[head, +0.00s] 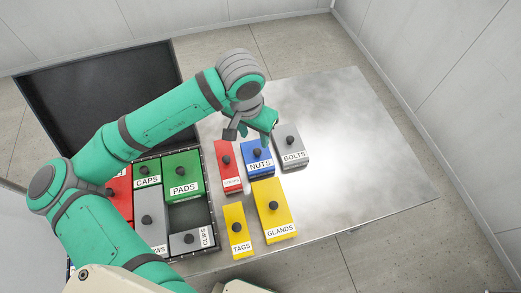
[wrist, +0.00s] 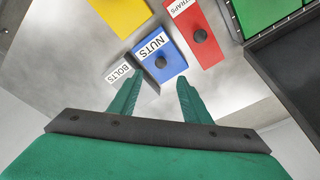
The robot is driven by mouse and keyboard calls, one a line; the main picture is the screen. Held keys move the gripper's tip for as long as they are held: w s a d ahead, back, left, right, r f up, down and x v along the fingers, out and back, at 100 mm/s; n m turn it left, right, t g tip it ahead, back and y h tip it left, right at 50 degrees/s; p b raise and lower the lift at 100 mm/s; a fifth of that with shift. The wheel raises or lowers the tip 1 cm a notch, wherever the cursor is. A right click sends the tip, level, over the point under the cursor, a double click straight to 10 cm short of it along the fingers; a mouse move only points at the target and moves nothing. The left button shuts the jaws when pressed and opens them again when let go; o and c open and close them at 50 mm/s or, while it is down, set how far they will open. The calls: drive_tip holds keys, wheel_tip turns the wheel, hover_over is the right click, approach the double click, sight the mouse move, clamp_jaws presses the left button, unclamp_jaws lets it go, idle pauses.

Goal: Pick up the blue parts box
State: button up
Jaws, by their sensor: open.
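The blue parts box (head: 250,148), labelled NUTS with a dark round knob on top, stands on the metal table in the head view, between a red box and a grey box. In the wrist view the blue box (wrist: 150,71) lies just beyond my fingertips. My gripper (head: 250,128) is over the far end of the blue box in the head view and hides part of that area. In the wrist view my gripper (wrist: 159,80) is open, its two green fingers apart with nothing between them. I cannot tell its exact height above the box.
A red box (head: 225,153) stands close left and a grey BOLTS box (head: 291,141) close right. Yellow TAGS (head: 235,222) and GLANDS (head: 269,190) boxes stand nearer. A black case (head: 208,225) holds several boxes at left. The table (head: 365,150) is clear at right.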

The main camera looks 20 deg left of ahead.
hover_over(257, 151)
drive_tip(key=s, duration=0.1)
drive_tip(key=f, duration=0.5)
drive_tip(key=shift+s+a, duration=0.2)
drive_tip(key=shift+w+d+f, duration=0.1)
drive_tip(key=shift+w+f, duration=0.1)
drive_tip(key=shift+f, duration=0.65)
drive_tip(key=shift+w+d+f, duration=0.1)
drive_tip(key=shift+w+f, duration=0.1)
drive_tip(key=shift+f, duration=0.65)
drive_tip(key=shift+w+f, duration=0.2)
drive_tip(key=shift+f, duration=0.65)
clamp_jaws()
